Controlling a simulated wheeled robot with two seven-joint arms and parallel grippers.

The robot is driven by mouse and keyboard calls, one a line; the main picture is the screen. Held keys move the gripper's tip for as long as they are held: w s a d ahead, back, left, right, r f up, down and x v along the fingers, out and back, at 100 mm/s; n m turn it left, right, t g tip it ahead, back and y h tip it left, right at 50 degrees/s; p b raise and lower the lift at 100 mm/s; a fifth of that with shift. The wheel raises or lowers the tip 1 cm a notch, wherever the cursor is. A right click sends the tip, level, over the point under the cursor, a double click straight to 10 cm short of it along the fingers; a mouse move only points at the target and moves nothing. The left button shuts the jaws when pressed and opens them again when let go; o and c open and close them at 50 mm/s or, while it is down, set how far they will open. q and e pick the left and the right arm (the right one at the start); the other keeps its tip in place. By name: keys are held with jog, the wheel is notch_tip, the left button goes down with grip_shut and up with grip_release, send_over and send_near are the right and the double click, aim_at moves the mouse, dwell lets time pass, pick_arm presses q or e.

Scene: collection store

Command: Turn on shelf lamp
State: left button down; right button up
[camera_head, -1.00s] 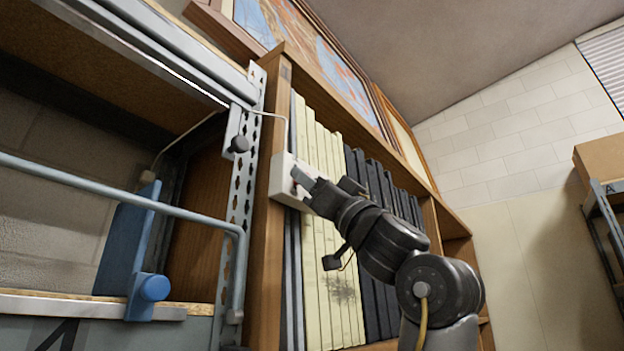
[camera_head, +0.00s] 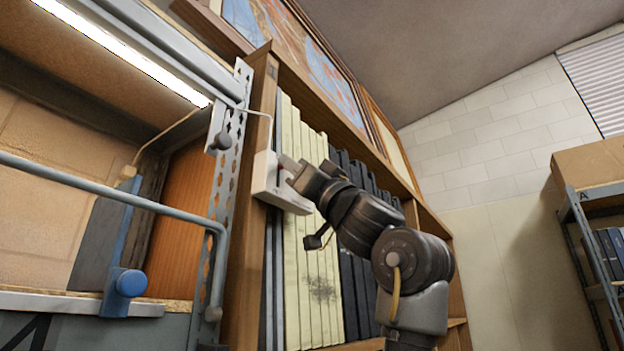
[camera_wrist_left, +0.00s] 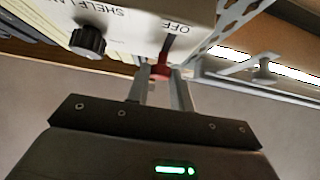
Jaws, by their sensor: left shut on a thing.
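The white switch box (camera_head: 268,188) is fixed to the upright at the left end of the wooden bookcase. In the left wrist view the box (camera_wrist_left: 140,18) shows "OFF", part of a "SHELF LA..." label, a black knob (camera_wrist_left: 88,40) and a red-tipped lever (camera_wrist_left: 160,72). My left gripper (camera_head: 287,165) is at the box's face; in the wrist view its fingers (camera_wrist_left: 160,88) are shut on the red tip. The shelf lamp (camera_head: 125,48), a strip under the upper metal shelf, glows white. My right gripper is out of view.
A metal rack with a perforated post (camera_head: 226,160) and blue-grey rail (camera_head: 110,184) stands left of the bookcase. Cream and black volumes (camera_head: 312,250) fill the bookcase behind my arm. Another rack (camera_head: 580,222) with a carton stands far right.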

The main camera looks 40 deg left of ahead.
pick_arm(q)
jog(key=shift+d+r, duration=0.1)
jog(key=shift+r, duration=0.05)
jog(key=c, duration=1.3)
grip_release()
jog(key=shift+o, duration=0.2)
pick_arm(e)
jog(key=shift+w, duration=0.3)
pick_arm(q)
jog(key=b+v, duration=0.6)
jog(key=v, duration=0.4)
jog(key=shift+d+f+b, duration=0.15)
jog(key=shift+f+b, duration=0.15)
jog(key=shift+f, duration=0.05)
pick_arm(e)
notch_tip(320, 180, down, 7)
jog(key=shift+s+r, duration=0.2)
